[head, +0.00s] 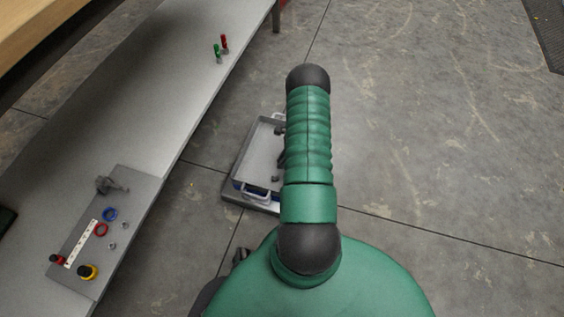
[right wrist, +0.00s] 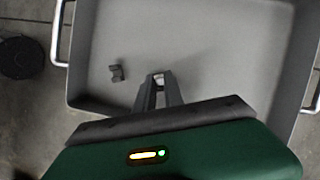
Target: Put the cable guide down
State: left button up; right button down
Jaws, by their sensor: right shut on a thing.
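My right gripper (right wrist: 158,82) is over a grey tray in the right wrist view. Its fingers are close together on a small grey piece at the tips, which I take for the cable guide (right wrist: 158,76); most of it is hidden. I cannot tell whether it touches the tray floor. A small dark grey clip-like piece (right wrist: 117,73) lies in the tray, left of the fingers. The tray (head: 252,151) also shows in the head view, partly hidden behind my green right arm. My left gripper is not in view.
A long grey bench (head: 170,95) runs along the left, with a mat (head: 135,203) bearing rings, a white strip and a dark grey fixture (head: 112,184). Green (head: 217,52) and red (head: 225,42) items stand farther back. The floor to the right is clear.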

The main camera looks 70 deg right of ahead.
jog(key=c, duration=1.4)
grip_release()
jog(key=shift+f, duration=0.1)
jog(key=shift+c, duration=0.2)
